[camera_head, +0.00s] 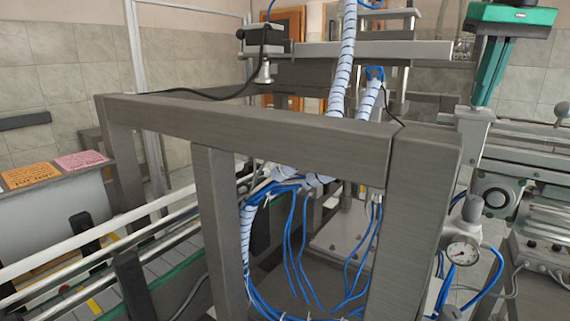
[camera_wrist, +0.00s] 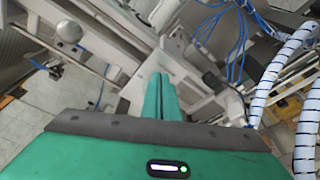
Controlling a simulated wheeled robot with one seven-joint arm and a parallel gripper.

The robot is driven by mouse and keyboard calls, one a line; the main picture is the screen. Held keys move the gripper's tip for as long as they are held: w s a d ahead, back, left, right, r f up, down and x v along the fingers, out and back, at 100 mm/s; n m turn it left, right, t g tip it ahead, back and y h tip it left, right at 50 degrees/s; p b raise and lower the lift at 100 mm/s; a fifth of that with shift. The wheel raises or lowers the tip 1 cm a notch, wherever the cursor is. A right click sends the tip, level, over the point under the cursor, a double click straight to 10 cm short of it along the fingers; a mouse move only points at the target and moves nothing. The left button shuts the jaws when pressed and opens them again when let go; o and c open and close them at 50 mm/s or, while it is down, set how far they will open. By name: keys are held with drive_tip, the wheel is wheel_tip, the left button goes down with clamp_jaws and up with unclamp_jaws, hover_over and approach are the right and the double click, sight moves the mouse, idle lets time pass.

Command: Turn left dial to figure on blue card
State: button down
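My gripper (camera_head: 484,102) hangs at the upper right of the head view, green, pointing down over the grey machine. In the wrist view its two green fingers (camera_wrist: 160,97) lie side by side with no clear gap, and nothing shows between them. No blue card shows in either view. No dial with figures can be made out as the left dial. A round white-faced gauge (camera_head: 462,252) stands below the gripper at the right. A grey box with small knobs (camera_head: 545,250) is at the right edge, too small to read.
A heavy grey frame (camera_head: 260,122) crosses the middle, with blue hoses (camera_head: 300,250) behind it. A conveyor with rails (camera_head: 110,245) runs at the left. Orange (camera_head: 30,175) and pink (camera_head: 82,160) cards lie on a surface at far left. A spiral-wrapped cable (camera_wrist: 300,100) is at the wrist view's right.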

drive_tip(key=shift+w+d+r, duration=0.1)
drive_tip(key=shift+r, duration=0.05)
drive_tip(key=shift+r, duration=0.15)
idle(0.4)
drive_tip(key=shift+s, duration=0.4)
drive_tip(key=v, duration=0.2)
drive_tip(key=w+v, duration=0.1)
drive_tip(key=v, duration=0.2)
drive_tip(key=shift+r, duration=0.45)
